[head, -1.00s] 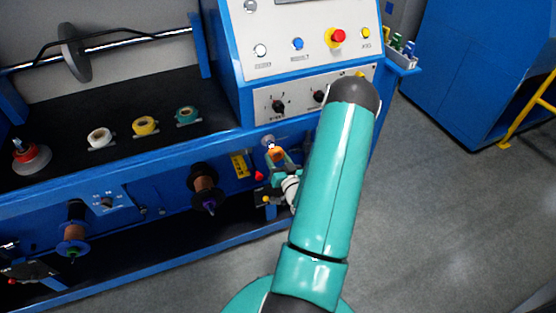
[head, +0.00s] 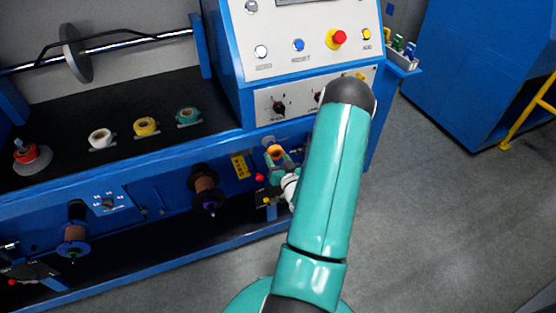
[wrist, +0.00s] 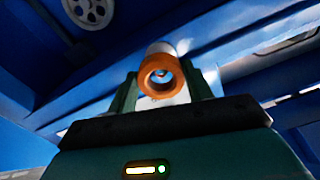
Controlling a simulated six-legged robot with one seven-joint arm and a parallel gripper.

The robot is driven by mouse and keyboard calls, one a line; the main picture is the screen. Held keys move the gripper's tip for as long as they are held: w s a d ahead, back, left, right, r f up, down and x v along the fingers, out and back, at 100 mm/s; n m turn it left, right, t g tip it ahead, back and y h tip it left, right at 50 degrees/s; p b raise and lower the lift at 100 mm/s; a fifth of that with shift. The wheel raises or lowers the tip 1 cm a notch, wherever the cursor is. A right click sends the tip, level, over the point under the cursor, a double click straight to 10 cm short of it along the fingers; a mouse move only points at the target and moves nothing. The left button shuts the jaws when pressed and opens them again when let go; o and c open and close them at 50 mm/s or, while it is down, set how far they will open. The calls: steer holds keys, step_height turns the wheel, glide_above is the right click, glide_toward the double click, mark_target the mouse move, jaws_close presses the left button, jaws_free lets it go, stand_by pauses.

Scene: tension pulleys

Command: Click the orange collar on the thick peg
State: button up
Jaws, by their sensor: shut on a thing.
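The orange collar (wrist: 161,88) is a short ring with a round opening, held between the two fingers of my gripper (wrist: 158,82) in the wrist view. A pale cylinder end, probably the thick peg (wrist: 160,48), shows just behind the collar and roughly in line with it. I cannot tell whether the collar is around the peg or just in front of it. In the head view the collar (head: 276,152) sits at the tip of my gripper (head: 278,158), close to the blue machine front below the control panel. The peg is mostly hidden there.
The control panel (head: 300,40) with knobs and a red button (head: 340,37) stands above my gripper. Tape rolls lie on the black shelf. Grey floor on the right is clear.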

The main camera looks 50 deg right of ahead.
steer(key=shift+x, duration=0.85)
stand_by(0.5)
steer(key=shift+x, duration=1.45)
steer(key=shift+w, duration=0.1)
steer(key=o, duration=1.2)
steer(key=shift+c, duration=0.2)
steer(key=v, duration=1.3)
steer(key=shift+s, duration=0.4)
